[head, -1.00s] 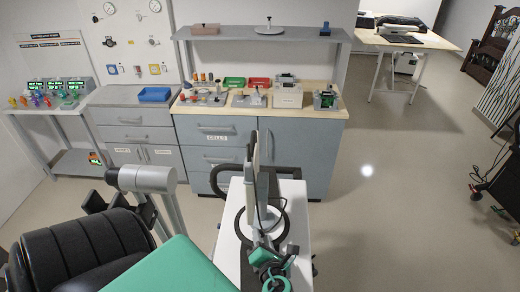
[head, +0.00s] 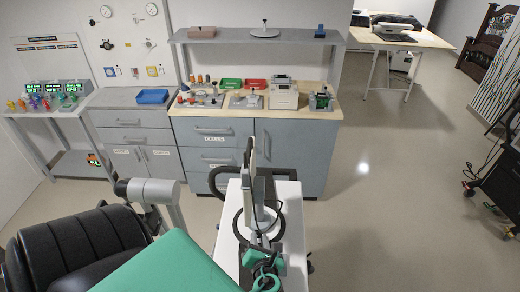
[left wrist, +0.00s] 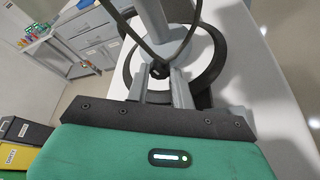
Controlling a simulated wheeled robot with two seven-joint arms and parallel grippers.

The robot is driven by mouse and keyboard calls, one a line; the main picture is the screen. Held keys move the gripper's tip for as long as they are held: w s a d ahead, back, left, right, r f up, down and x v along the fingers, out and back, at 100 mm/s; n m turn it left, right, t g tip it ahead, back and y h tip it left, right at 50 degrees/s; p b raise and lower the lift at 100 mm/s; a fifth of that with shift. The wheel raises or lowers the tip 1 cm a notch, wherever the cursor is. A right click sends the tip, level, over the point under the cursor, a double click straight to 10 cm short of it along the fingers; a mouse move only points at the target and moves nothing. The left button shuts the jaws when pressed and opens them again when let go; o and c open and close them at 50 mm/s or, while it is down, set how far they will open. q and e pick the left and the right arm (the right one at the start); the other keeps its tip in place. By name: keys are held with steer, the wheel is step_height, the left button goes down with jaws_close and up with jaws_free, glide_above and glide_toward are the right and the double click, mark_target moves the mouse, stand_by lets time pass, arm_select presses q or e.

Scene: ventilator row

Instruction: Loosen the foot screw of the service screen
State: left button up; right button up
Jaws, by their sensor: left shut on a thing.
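The service screen (head: 252,165) stands nearly edge-on on a post above a white cart top (head: 229,245). In the left wrist view its grey post (left wrist: 156,22) rises from a round foot inside a black ring (left wrist: 214,60). A small black foot screw (left wrist: 159,70) shows low at the front of the post. My left gripper (head: 268,244) is at the foot, low in the head view. In the left wrist view, the grey fingers of my left gripper (left wrist: 160,76) are closed around the screw, which is partly hidden between them. My right gripper is not in view.
A grey cabinet bench (head: 293,152) with trays and devices stands behind the cart, under a shelf (head: 225,36). A side table (head: 50,108) with lit displays is at the left. The floor (head: 390,200) right of the cart is open. A dark wheeled stand (head: 500,170) is at the right edge.

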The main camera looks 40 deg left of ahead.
arm_select(q)
steer(key=shift+s+a+r+n+h+p, duration=0.1)
steer(key=shift+a+n+h+p, duration=0.1)
steer(key=shift+n+h+p, duration=0.35)
steer(key=shift+n+t+h, duration=0.25)
steer(key=shift+n+t, duration=0.15)
steer(key=shift+n, duration=0.35)
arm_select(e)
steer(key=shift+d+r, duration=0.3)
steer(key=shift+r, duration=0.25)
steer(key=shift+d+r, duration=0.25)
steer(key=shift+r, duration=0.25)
arm_select(q)
steer(key=o, duration=0.7)
steer(key=shift+c, duration=0.2)
steer(key=shift+o, duration=0.2)
steer(key=shift+a+f, duration=0.1)
steer(key=shift+f, duration=0.1)
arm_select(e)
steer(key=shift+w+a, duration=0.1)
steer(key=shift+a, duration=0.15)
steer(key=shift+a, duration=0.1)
